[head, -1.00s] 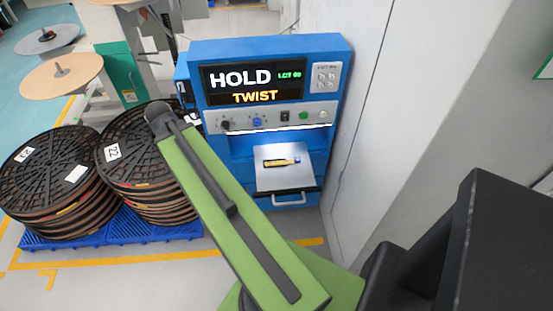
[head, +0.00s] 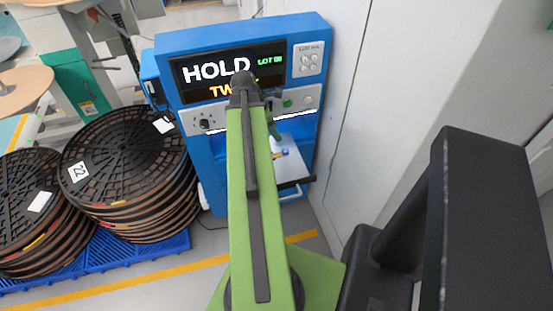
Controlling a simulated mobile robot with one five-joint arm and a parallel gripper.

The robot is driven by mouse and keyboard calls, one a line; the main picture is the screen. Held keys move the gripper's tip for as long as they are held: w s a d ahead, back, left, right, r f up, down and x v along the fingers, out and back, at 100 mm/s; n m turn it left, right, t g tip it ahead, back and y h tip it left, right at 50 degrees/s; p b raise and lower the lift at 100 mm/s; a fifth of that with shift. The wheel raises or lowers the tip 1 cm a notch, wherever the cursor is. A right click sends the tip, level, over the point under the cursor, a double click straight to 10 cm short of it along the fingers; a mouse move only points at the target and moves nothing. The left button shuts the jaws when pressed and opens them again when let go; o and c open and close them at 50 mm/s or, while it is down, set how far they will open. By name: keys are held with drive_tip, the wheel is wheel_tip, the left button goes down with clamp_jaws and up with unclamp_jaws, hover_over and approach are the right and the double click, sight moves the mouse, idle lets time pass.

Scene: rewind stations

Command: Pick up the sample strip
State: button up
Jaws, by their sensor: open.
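The sample strip lies on the pale tray (head: 294,168) at the front of the blue station. Only its small blue end (head: 286,152) shows clearly, just right of my green arm. The rest of the strip is mostly hidden behind the arm. My arm stands upright across the middle of the head view, its raised joint in front of the station's screen. A small green part of my arm shows behind it, above the tray. My gripper itself cannot be made out; the arm covers that spot.
The blue station (head: 165,65) has a screen reading HOLD, partly covered, and a row of knobs below. Stacked black reels (head: 125,165) stand on a blue pallet (head: 135,252) at the left. A white wall (head: 385,110) runs close along the right.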

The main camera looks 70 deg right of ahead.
drive_tip(key=b, duration=0.6)
hover_over(286, 150)
drive_tip(key=w+a, duration=0.2)
drive_tip(key=f, duration=0.7)
drive_tip(key=shift+s+f, duration=0.2)
drive_tip(key=shift+f, duration=0.15)
drive_tip(key=shift+s+f, duration=0.1)
drive_tip(key=b+x, duration=0.5)
drive_tip(key=shift+w+d+f, duration=0.15)
drive_tip(key=shift+w+d, duration=0.05)
drive_tip(key=shift+r, duration=0.2)
drive_tip(key=shift+c, duration=0.2)
clamp_jaws()
